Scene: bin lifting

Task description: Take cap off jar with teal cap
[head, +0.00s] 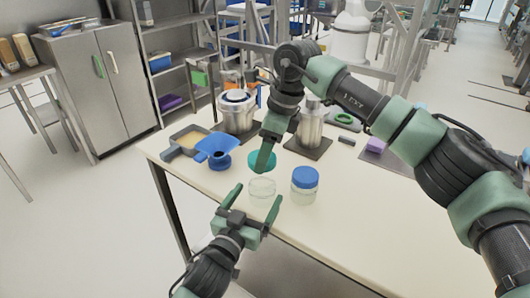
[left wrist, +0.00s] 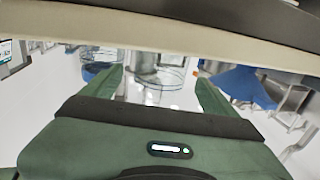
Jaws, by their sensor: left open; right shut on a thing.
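The clear jar (head: 262,190) stands on the table with its top uncovered. The teal cap (head: 254,160) is above it, apart from the jar. My right gripper (head: 265,158) points down and is shut on the teal cap. My left gripper (head: 256,197) is open, its fingertips at either side of the jar's near side. The left wrist view looks upside down; there the clear jar (left wrist: 155,78) shows between the open fingers (left wrist: 158,84), with a gap on each side. The right gripper's far finger is hidden.
A jar with a blue cap (head: 304,180) stands close to the right of the clear jar. A blue funnel (head: 216,149) and a tray (head: 184,141) are at the left. Metal vessels (head: 237,113) stand at the back. The table front is clear.

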